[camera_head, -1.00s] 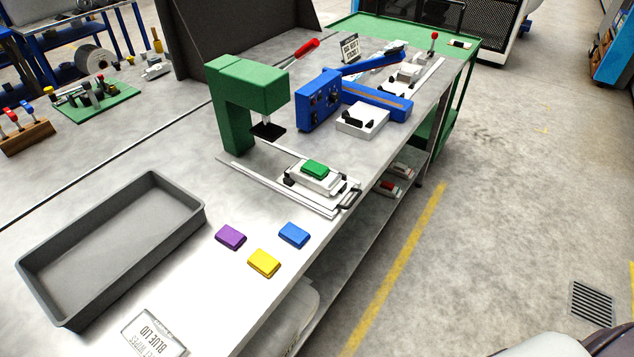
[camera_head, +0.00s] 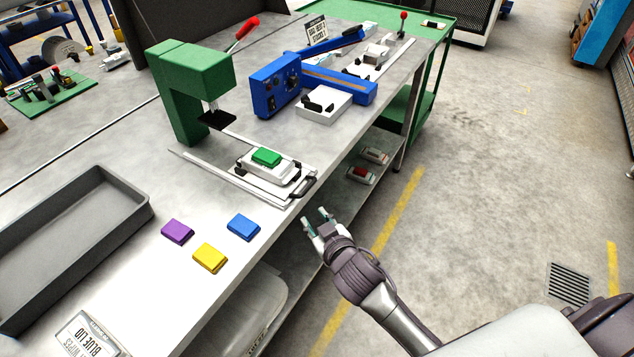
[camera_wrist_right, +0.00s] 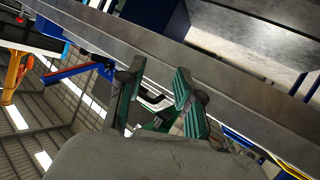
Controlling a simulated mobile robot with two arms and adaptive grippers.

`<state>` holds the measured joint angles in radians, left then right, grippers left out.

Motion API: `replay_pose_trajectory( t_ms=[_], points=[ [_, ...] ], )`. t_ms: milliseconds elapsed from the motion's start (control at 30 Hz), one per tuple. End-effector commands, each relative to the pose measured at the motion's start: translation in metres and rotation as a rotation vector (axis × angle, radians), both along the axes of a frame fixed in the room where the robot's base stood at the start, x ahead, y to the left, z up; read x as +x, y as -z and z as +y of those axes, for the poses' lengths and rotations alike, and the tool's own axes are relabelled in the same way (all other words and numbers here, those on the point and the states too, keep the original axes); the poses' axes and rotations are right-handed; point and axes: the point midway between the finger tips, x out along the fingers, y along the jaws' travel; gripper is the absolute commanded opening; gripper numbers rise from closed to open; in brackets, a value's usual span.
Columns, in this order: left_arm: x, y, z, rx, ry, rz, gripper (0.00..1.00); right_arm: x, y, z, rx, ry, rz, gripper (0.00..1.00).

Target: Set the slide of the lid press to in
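The lid press (camera_head: 187,85) is a green C-shaped frame with a dark press pad above a rail. Its slide (camera_head: 262,186) is a pale plate pulled out toward the table's front edge, clear of the pad, with a dark handle (camera_head: 303,187) at its front end. A white container with a green lid (camera_head: 267,157) sits on the slide. My right gripper (camera_head: 318,218) is open and empty, just off the front edge near the handle and apart from it. In the right wrist view its two fingers (camera_wrist_right: 155,100) are spread, with a dark handle-like loop between them, farther off. My left gripper is not in view.
Purple (camera_head: 177,231), yellow (camera_head: 210,258) and blue (camera_head: 243,227) lids lie on the table left of the slide. A grey tray (camera_head: 148,205) stands at the left. A blue machine (camera_head: 277,96) stands behind.

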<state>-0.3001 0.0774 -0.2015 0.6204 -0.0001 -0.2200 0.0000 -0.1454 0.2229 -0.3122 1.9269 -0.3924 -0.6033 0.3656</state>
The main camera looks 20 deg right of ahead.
Motion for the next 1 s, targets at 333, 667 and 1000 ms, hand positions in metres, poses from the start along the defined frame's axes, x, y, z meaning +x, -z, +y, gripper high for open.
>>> replay_pose_trajectory(
  t_ms=[333, 667, 1000],
  points=[
    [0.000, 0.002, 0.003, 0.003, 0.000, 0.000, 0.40, 0.055, -0.161, 0.072, -0.004, -0.308, -0.553, 0.35],
    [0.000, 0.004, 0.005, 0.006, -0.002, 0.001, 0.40, 0.005, -0.258, 0.198, -0.238, -1.171, -0.926, 0.35],
    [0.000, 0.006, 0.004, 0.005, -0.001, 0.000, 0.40, 0.014, -0.179, 0.116, -0.949, -1.803, -0.124, 0.35]
  ],
)
